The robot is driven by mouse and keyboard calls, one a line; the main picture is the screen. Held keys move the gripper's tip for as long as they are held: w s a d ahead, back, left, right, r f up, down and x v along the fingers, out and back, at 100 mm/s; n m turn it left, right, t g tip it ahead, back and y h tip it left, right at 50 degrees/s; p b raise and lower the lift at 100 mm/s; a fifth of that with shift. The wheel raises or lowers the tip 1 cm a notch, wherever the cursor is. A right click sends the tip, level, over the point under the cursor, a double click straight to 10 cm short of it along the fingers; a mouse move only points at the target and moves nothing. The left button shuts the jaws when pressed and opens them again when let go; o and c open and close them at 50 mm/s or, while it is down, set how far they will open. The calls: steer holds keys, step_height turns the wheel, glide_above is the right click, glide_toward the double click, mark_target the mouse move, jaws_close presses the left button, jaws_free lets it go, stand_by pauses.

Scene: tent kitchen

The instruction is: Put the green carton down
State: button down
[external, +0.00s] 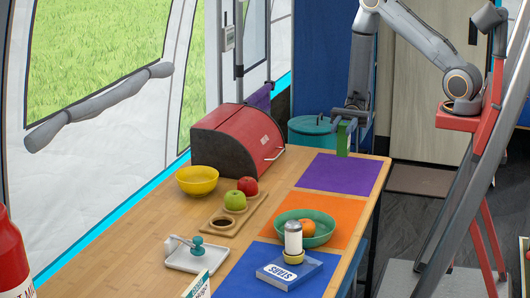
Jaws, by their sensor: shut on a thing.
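The green carton (342,140) is upright at the far end of the table. My gripper (346,120) points down from above and is shut on its upper part. The carton's foot shows at the far edge of the purple mat (338,175). I cannot tell whether it touches the mat or hangs just above it. The fingertips are small and partly hidden by the carton.
A red bread box (238,142) stands left of the carton, and a teal lidded pot (310,132) behind. The purple mat's front is bare. An orange mat (345,209) holds a green bowl (322,233); a blue mat (240,283) holds a book (290,270).

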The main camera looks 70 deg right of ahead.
step_height(320, 180, up, 11)
steer(key=w+a+f+b, duration=0.3)
steer(key=w+a+b, duration=0.1)
steer(key=w+a, duration=0.6)
steer(key=w+a+f+b, duration=0.4)
steer(key=w+a, duration=0.6)
steer(key=w+a+r+b, duration=0.2)
steer(key=a+r+b, duration=0.1)
steer(key=a, duration=1.1)
steer(key=w+a+r+b, duration=0.2)
steer(key=a+r+b, duration=0.15)
steer(key=a, duration=1.05)
step_height(320, 180, down, 15)
steer(key=shift+s+a, duration=0.25)
steer(key=shift+f, duration=0.1)
